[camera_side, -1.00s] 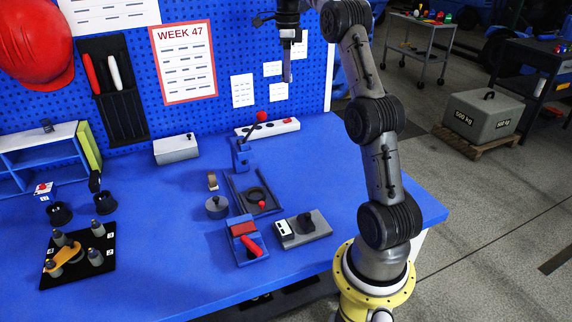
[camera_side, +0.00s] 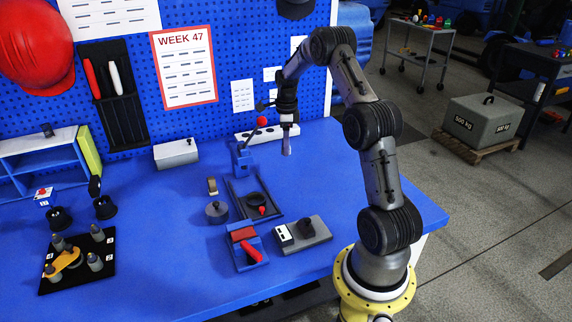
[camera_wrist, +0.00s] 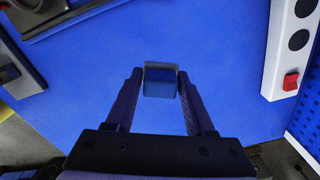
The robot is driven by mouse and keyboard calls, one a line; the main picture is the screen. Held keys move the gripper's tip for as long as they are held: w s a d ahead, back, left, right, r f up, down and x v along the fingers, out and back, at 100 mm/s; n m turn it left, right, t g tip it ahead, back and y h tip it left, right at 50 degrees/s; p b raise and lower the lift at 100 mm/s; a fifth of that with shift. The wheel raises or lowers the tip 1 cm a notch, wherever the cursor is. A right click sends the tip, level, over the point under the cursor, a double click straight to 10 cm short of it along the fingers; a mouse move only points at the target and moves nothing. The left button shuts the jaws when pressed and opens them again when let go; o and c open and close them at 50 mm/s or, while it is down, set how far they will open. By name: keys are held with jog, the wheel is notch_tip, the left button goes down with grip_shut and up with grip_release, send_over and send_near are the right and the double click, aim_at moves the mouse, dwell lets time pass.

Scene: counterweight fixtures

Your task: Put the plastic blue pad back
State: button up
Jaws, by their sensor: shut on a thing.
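My gripper (camera_side: 287,148) hangs pointing down above the back right of the blue table. In the wrist view my gripper (camera_wrist: 159,74) is shut on a small block with a blue face and a grey edge, which looks like the blue pad (camera_wrist: 160,89). In the side view the pad is too small to tell from the fingertips. The fixture with dark rails, a dark ring and a red knob (camera_side: 232,191) is on the table, in front and to the left of my gripper. A blue post with a red-balled lever (camera_side: 242,160) stands at its back end.
A white power strip (camera_side: 258,135) lies behind my gripper and shows in the wrist view (camera_wrist: 284,60). A grey plate with a dark knob (camera_side: 318,238) and a blue holder with red parts (camera_side: 243,247) are in front. The table's right side is clear.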

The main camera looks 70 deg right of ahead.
aim_at(286, 169)
jog(key=shift+f, duration=3.45)
jog(key=o, duration=1.3)
jog(key=shift+f, duration=0.1)
notch_tip(286, 169, up, 12)
jog(key=shift+f, duration=0.1)
jog(key=shift+r, duration=0.25)
